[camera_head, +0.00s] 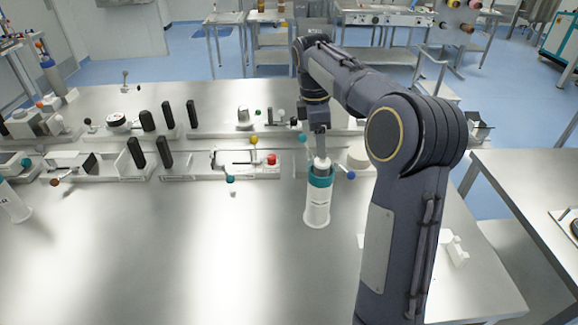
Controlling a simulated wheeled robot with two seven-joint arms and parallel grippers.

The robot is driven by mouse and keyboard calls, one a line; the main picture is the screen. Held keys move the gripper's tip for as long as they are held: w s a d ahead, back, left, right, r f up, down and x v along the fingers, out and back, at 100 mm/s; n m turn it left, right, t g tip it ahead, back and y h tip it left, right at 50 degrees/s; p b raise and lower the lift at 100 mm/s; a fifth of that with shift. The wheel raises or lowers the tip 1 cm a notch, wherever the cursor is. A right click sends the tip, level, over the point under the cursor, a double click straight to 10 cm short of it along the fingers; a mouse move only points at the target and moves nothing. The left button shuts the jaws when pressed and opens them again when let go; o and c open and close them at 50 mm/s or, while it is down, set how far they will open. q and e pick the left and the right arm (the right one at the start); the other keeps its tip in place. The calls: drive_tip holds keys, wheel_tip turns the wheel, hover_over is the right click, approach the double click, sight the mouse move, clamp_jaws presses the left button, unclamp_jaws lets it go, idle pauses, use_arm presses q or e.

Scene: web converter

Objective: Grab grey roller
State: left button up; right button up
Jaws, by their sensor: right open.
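I cannot tell for sure which thing is the grey roller. A short grey, slightly tapered cylinder (243,117) stands in the back row of white holders, left of my right gripper. My right gripper (320,150) points down, open, just over the top of a white upright cylinder with a teal band (317,205). At this size I cannot tell whether its fingers touch that cylinder. My right arm hides part of the table and holders behind it. My left gripper is not in view.
Several black rounded posts (168,120) stand in the white holders on the steel table (170,265). Small coloured balls on thin stems rise among them. A tilted white cylinder (14,203) is at the left edge. The table's front middle is clear.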

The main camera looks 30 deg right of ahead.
sight(323, 161)
drive_tip(key=shift+w+f, duration=0.2)
drive_tip(key=shift+f, duration=0.15)
drive_tip(key=f, duration=0.2)
drive_tip(key=d+f+p, duration=0.1)
drive_tip(key=f, duration=0.3)
drive_tip(key=shift+s+d, duration=0.35)
drive_tip(key=shift+f, duration=0.4)
drive_tip(key=shift+c, duration=0.2)
clamp_jaws()
